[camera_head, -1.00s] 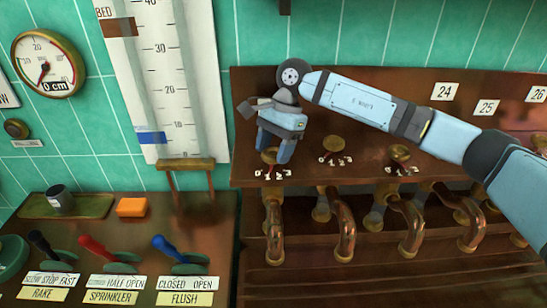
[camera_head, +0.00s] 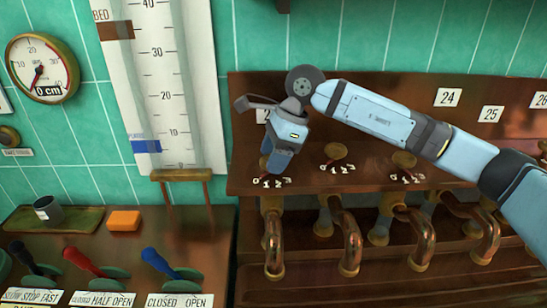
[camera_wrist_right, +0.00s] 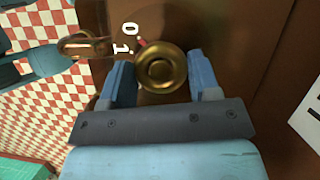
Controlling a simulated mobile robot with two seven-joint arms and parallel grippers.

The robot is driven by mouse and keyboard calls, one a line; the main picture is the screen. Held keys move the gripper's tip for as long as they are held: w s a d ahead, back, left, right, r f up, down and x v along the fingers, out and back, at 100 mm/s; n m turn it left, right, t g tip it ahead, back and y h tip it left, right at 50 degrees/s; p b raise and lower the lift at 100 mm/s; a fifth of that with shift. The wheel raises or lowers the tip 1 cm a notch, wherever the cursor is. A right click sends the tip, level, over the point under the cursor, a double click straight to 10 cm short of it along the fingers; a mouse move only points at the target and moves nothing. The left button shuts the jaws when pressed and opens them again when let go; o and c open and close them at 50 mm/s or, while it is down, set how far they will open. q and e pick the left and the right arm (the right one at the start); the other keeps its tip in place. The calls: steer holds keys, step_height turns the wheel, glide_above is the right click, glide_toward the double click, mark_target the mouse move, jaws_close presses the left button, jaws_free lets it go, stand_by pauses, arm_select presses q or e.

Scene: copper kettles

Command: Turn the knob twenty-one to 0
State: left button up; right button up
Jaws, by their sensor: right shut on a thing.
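The leftmost brass knob (camera_head: 265,164) on the brown panel is the one at my right gripper (camera_head: 276,164); its number plate is mostly hidden behind the gripper. In the right wrist view the round brass knob (camera_wrist_right: 162,70) sits between the two blue fingers of the right gripper (camera_wrist_right: 162,82), which is shut on it. A short red pointer (camera_wrist_right: 140,42) shows at the knob's edge, close to the white marks 0 and 1. The other marks are hidden in that view. My left gripper is not in view.
Two more brass knobs (camera_head: 334,152) and (camera_head: 404,160) stand to the right on the same panel. Curved copper pipes (camera_head: 349,240) hang below. At the left are a gauge (camera_head: 42,68), a tall scale (camera_head: 165,80), an orange block (camera_head: 124,221) and several levers (camera_head: 82,262).

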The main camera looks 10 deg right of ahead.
stand_by(0.3)
steer(key=o, duration=0.9)
steer(key=shift+r, duration=0.1)
steer(key=v, duration=1.3)
steer(key=shift+d+r, duration=0.1)
steer(key=shift+r, duration=0.2)
steer(key=shift+s, duration=0.1)
